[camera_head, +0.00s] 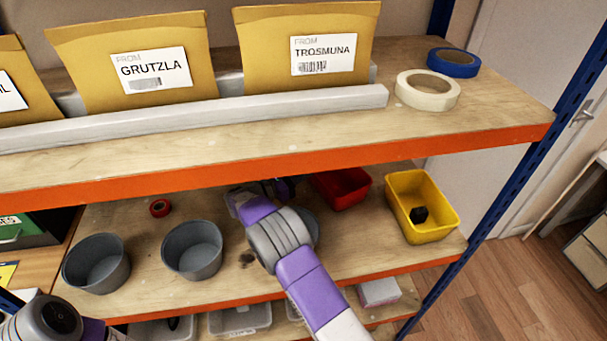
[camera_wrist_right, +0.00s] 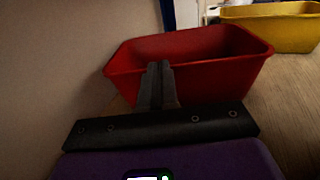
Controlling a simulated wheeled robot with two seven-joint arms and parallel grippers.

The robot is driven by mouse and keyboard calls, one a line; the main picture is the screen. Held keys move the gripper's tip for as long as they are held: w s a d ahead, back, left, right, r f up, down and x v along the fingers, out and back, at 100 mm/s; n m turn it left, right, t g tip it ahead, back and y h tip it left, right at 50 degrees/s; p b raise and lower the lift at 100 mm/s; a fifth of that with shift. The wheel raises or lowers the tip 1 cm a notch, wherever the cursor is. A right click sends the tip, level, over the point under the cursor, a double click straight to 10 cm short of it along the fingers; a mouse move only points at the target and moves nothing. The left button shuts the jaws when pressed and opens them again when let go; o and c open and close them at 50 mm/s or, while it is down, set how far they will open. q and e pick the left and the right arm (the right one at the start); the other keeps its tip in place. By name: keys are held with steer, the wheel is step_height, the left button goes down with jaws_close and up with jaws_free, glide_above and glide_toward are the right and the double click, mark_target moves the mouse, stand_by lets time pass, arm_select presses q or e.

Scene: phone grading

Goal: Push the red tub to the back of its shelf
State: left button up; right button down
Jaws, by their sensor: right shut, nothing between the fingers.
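The red tub (camera_head: 343,190) sits on the lower wooden shelf, its far part hidden under the upper shelf board in the head view. It fills the middle of the right wrist view (camera_wrist_right: 225,80), upright, with its left end close to a pale wall. My right gripper (camera_wrist_right: 158,85) is shut and empty, with its fingertips in front of the tub's near side; I cannot tell whether they touch it. In the head view my right gripper (camera_head: 284,187) is left of the tub, partly hidden. My left gripper is not in view; only part of my left arm shows at the lower left.
A yellow tub (camera_head: 422,207) with a dark item stands to the right of the red tub. Two grey pots (camera_head: 192,251) and a red tape roll (camera_head: 160,208) are to the left. The upper shelf's orange edge (camera_head: 270,168) runs above my right arm.

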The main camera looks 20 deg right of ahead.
mark_target(314, 176)
steer(key=d, duration=0.3)
steer(key=shift+w+p, duration=0.15)
steer(key=shift+p, duration=0.25)
steer(key=shift+w+d, duration=0.1)
steer(key=shift+d, duration=0.25)
steer(key=shift+a, duration=0.15)
